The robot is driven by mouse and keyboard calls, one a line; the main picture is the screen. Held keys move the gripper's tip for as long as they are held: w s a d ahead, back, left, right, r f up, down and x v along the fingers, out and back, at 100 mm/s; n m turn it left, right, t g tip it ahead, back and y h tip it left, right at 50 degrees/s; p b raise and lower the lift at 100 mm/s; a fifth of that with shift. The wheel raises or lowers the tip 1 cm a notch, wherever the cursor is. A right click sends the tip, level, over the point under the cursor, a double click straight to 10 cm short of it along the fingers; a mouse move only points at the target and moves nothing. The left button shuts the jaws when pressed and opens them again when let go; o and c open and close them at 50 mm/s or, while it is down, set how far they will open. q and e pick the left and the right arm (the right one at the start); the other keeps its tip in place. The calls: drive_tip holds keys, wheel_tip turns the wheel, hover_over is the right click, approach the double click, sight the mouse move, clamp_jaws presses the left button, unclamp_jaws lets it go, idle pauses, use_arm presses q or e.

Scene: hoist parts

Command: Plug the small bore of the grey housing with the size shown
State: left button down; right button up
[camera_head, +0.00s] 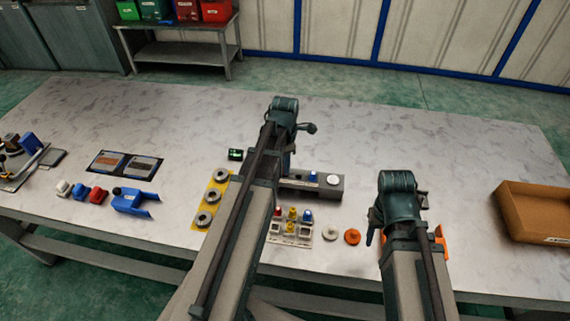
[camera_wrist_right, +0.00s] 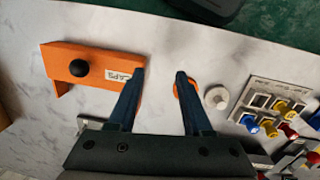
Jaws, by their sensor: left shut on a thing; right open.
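The grey housing (camera_head: 325,188) is a long block in the middle of the table. A blue piece (camera_head: 313,177) and a white round piece (camera_head: 333,180) show on its top; its left end is hidden by my left arm. A small lit green display (camera_head: 236,154) stands left of the arm, its reading too small to make out. A plug tray (camera_head: 276,239) holds red, yellow and blue plugs. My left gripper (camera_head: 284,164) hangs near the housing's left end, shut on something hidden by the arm. My right gripper (camera_wrist_right: 160,75) is open and empty above the table, between the orange CAPS box (camera_wrist_right: 120,92) and an orange disc (camera_wrist_right: 187,90).
A white disc (camera_head: 330,234) lies beside the plug tray. A yellow plate (camera_head: 220,180) with grey rings, a blue bracket (camera_head: 132,201) and small coloured parts lie left. A brown open box (camera_head: 535,212) stands right. The back of the table is clear.

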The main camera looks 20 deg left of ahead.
use_arm(q)
drive_tip(key=shift+f+b, duration=1.1)
use_arm(e)
drive_tip(key=shift+f, duration=1.1)
idle(2.3)
use_arm(q)
drive_tip(key=c, duration=0.7)
unclamp_jaws()
drive_tip(key=shift+o, duration=0.2)
drive_tip(key=shift+r, duration=0.15)
use_arm(e)
drive_tip(key=shift+r, duration=0.2)
use_arm(q)
wheel_tip(320, 180, up, 7)
drive_tip(key=p, duration=0.7)
use_arm(e)
wheel_tip(320, 180, up, 7)
drive_tip(key=shift+f, duration=0.15)
use_arm(q)
drive_tip(key=shift+f, duration=0.2)
